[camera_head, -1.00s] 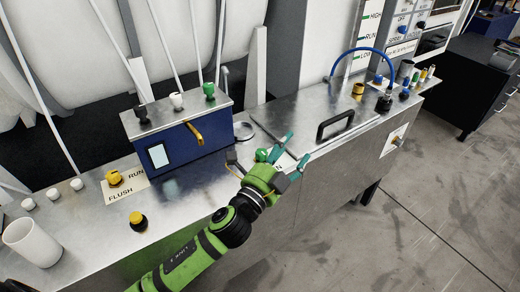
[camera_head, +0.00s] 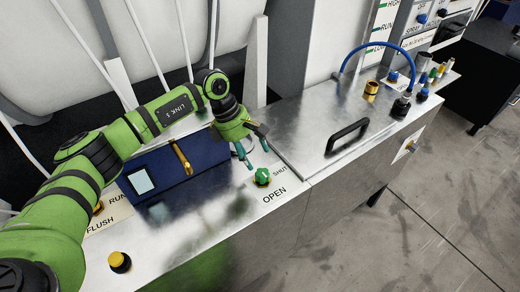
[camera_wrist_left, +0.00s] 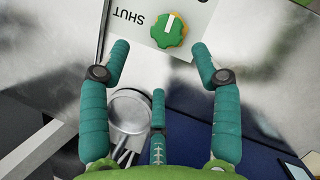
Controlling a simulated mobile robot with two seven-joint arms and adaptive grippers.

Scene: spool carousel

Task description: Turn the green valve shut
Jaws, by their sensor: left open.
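The green valve (camera_head: 262,177) is a round knob on a white plate at the counter's front, left of the lidded section. SHUT is printed beside it and OPEN in front of it. In the left wrist view the valve (camera_wrist_left: 170,30) shows a pale pointer mark aimed towards the top of the picture, not at the SHUT lettering on its left. My left gripper (camera_head: 256,158) is open and empty, behind and above the valve, apart from it. Its teal fingers (camera_wrist_left: 160,62) are spread below the valve in the wrist view. My right gripper is not in view.
A metal lid with a black handle (camera_head: 347,135) lies to the right. A yellow button (camera_head: 119,261) is at the front left. A round metal dish (camera_wrist_left: 130,110) lies beneath the fingers.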

